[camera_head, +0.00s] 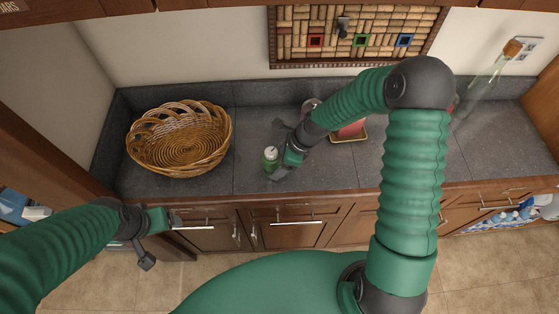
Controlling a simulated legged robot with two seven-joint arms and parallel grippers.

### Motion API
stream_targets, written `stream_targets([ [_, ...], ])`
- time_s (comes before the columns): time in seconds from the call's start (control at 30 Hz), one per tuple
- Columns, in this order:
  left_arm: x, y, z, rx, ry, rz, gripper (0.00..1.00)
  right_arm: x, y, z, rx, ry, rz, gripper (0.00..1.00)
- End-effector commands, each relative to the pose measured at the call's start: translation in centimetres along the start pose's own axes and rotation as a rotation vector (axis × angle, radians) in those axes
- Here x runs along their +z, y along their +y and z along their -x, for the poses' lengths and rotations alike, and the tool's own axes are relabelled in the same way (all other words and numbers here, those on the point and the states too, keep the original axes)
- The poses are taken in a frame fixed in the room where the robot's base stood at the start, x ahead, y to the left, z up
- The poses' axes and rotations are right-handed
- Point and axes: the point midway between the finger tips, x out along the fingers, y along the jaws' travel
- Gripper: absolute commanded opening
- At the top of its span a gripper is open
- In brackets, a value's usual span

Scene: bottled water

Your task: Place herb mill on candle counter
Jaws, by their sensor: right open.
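A small green herb mill (271,159) with a pale top stands upright on the dark grey counter (255,115), near its front edge. My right gripper (279,151) is open beside it, with the mill at or between its fingers; I cannot tell whether they touch it. A red candle (350,129) sits on a gold-rimmed tray further right on the same counter, partly hidden by my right arm. My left gripper (160,240) is over the floor in front of the cabinets at lower left, its fingers apart and empty.
A wicker basket (180,145) stands left of the mill. A cork board (357,35) hangs on the wall. My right arm hides part of the counter's right half.

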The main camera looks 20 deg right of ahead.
Motion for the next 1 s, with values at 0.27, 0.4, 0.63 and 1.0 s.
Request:
stream_targets([
  [0.27, 0.1, 0.0, -0.5, 0.0, 0.0, 0.0, 0.77, 0.1, -0.2, 3.3, -0.007, 0.001, 0.0, 0.73],
  [0.4, 0.2, 0.0, -0.9, 0.0, 0.0, 0.0, 0.77, 0.0, -0.2, 7.1, -0.008, 0.0, 0.0, 0.73],
  [0.63, 0.3, 0.0, -1.1, 0.0, 0.0, 0.0, 0.77, 0.1, -0.1, 11.5, -0.002, 0.0, 0.001, 0.73],
  [1.0, 0.3, 0.0, -1.1, 0.0, 0.0, 0.0, 0.77, -3.3, 7.0, 13.1, 0.054, 0.277, 1.265, 0.73],
])
